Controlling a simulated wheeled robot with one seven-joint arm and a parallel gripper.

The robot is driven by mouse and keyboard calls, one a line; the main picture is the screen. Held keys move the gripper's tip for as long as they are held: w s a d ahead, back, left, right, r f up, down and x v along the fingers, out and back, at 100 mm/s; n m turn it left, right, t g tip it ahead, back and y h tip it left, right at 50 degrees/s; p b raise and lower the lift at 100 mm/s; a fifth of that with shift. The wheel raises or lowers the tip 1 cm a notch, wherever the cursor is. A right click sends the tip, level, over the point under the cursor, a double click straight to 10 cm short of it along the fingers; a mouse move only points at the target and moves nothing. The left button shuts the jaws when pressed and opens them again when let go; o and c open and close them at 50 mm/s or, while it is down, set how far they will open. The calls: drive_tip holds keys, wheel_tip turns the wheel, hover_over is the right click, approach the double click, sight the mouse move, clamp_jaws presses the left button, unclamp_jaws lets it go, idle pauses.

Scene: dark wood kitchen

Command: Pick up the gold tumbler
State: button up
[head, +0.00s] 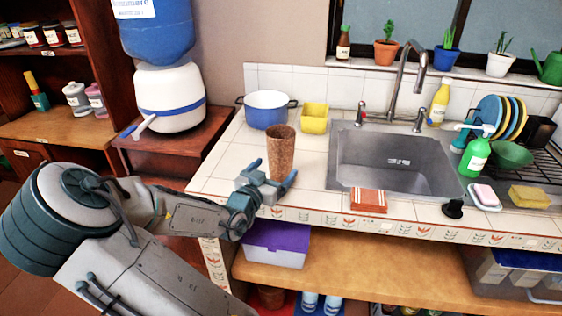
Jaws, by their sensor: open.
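The gold tumbler (281,151) stands upright on the white tiled counter, left of the sink. It looks brownish gold and tapers toward its base. My gripper (273,172) is low at the counter's front edge, at the tumbler's near side. Its blue fingers are spread apart, one to the left of the tumbler and one to the right near its base. The gripper is open. The tumbler's lower end is close to the fingers, and I cannot tell whether any finger touches it.
A blue pot (266,112) and a yellow cup (314,117) stand behind the tumbler. A water dispenser (170,97) stands left of the counter. Bare tiles lie between tumbler and sink.

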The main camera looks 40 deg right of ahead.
drive_tip(key=shift+w+x, duration=0.2)
drive_tip(key=shift+x, duration=2.55)
drive_tip(key=shift+a+f, duration=0.1)
drive_tip(key=shift+a, duration=0.05)
drive_tip(key=c, duration=1.4)
